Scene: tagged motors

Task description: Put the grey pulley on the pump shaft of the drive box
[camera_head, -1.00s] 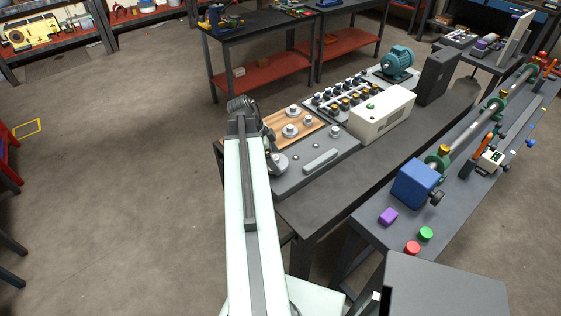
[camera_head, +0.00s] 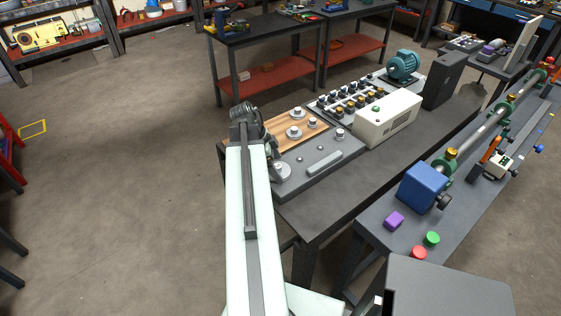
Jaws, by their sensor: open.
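My gripper (camera_head: 268,147) is at the far end of my pale arm, beside the left end of the wooden board (camera_head: 268,126). My wrist hides much of it; it looks open and empty. Several grey pulleys of different sizes stand on the board, among them a large one (camera_head: 295,132). A grey flat-topped unit (camera_head: 305,172), which may be the drive box, lies in front of the board. It carries a large round disc (camera_head: 282,170) near my gripper, a light bar (camera_head: 324,164) and a small pulley-like part (camera_head: 340,134). I cannot tell which part is the pump shaft.
A cream box (camera_head: 388,120) with a green button stands right of the grey unit. A rack of small parts (camera_head: 345,102) and a teal motor (camera_head: 403,66) are behind it. A second bench with a blue box (camera_head: 424,187) is at the right. Open floor lies left.

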